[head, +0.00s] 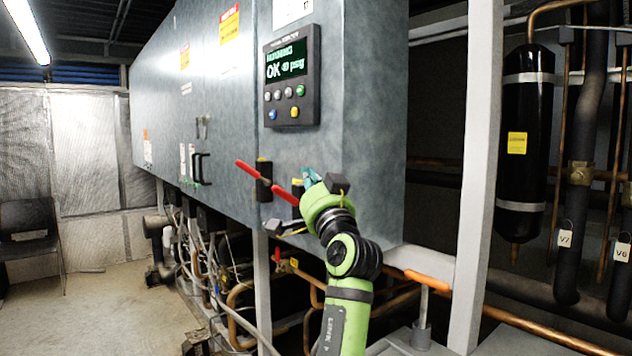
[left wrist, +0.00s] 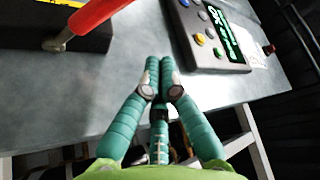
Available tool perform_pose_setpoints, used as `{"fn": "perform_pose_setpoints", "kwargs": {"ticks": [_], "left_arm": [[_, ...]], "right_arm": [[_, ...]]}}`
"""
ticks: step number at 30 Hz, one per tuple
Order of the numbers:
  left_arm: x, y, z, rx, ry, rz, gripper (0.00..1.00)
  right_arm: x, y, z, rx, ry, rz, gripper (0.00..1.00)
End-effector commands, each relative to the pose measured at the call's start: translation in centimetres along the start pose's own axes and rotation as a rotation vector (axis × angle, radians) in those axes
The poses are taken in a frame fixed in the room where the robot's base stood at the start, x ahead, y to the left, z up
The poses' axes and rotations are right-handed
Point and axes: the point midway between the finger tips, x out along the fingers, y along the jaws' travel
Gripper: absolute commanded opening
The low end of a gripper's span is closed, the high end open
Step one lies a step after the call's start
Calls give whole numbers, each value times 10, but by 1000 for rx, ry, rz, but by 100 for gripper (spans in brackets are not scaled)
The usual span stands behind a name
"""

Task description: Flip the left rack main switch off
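Two red switch handles sit on the grey cabinet front in the head view. The left red handle (head: 247,169) slants up to the left from its black base (head: 264,181). The right red handle (head: 281,196) slants the same way, its base partly hidden by my gripper. My left gripper (head: 308,176) is at the cabinet front, just right of the right handle. In the left wrist view its teal fingers (left wrist: 159,66) are together with nothing seen between them. A red handle (left wrist: 100,14) on a black base (left wrist: 85,42) lies up and left, apart from the fingertips. My right gripper is not in view.
A control panel (head: 292,78) reading OK is above the handles, and its buttons show in the wrist view (left wrist: 205,30). A black door handle (head: 202,168) is farther left. Pipes (head: 240,300) run below the cabinet. A white post (head: 478,180) stands right.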

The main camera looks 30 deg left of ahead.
Motion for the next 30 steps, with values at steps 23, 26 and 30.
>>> {"fn": "perform_pose_setpoints", "kwargs": {"ticks": [23,26,30], "left_arm": [[11,0,38,0,1,0,0],[11,0,38,0,1,0,0],[10,1,39,-5,1,-3,0]], "right_arm": [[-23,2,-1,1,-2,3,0],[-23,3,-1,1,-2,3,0],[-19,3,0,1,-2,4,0]]}}
